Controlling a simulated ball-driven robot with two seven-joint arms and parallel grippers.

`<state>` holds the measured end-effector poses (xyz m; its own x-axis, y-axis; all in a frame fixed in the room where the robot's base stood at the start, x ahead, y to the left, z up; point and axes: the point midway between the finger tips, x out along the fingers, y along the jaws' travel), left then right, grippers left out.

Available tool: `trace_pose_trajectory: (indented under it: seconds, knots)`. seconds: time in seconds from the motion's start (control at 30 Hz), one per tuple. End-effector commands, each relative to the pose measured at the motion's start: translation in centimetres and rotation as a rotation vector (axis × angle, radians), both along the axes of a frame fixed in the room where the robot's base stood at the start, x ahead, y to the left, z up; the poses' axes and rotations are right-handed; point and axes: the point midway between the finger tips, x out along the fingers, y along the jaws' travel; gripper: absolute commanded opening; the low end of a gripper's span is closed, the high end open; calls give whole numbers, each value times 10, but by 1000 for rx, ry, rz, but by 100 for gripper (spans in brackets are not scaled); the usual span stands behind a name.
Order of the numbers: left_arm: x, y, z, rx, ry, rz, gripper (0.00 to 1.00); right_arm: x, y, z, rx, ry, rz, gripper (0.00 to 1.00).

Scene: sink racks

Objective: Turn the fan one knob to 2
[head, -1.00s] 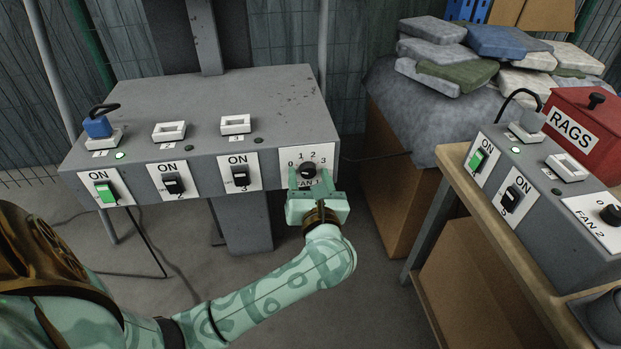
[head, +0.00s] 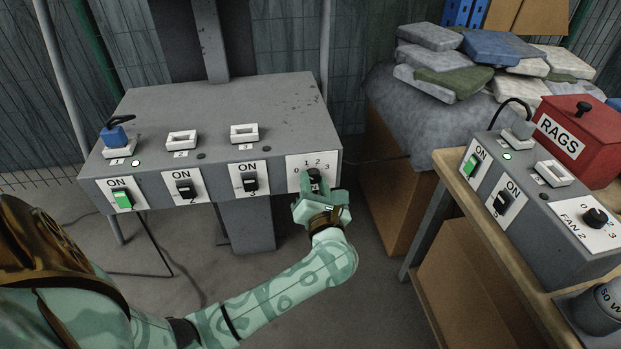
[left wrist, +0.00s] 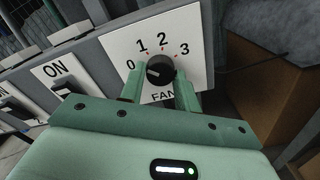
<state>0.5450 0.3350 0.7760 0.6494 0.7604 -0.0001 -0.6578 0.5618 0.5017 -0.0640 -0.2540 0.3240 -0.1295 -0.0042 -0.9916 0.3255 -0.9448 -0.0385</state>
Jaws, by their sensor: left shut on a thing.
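The fan one knob (head: 314,175) is a round black dial on a white panel at the right end of the grey box's front. In the left wrist view the knob (left wrist: 160,70) has a white mark pointing left, near 0. The numbers 1, 2 and 3 run around it clockwise. My green left gripper (head: 317,188) is shut on the knob, one finger on each side. It also shows in the left wrist view (left wrist: 160,86), with its fingers covering part of the panel's lower lettering. My right gripper is not in view.
The grey box (head: 215,105) also carries several ON switches; the leftmost (head: 123,198) is green. A second box with a Fan 2 knob (head: 595,217) stands on a wooden bench (head: 447,165) at right. A red RAGS bin (head: 590,160) is behind it.

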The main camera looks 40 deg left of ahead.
Motion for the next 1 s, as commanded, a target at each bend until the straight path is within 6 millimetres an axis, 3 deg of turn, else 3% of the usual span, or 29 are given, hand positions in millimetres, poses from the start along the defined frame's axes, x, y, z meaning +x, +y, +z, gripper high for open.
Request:
trace_pose_trajectory:
  seconds: [0.4, 1.0]
  knots:
    - [-1, -1, 5, 254, 302, -2, 9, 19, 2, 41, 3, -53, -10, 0]
    - [-1, -1, 3, 614, 726, -3, 9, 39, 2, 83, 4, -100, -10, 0]
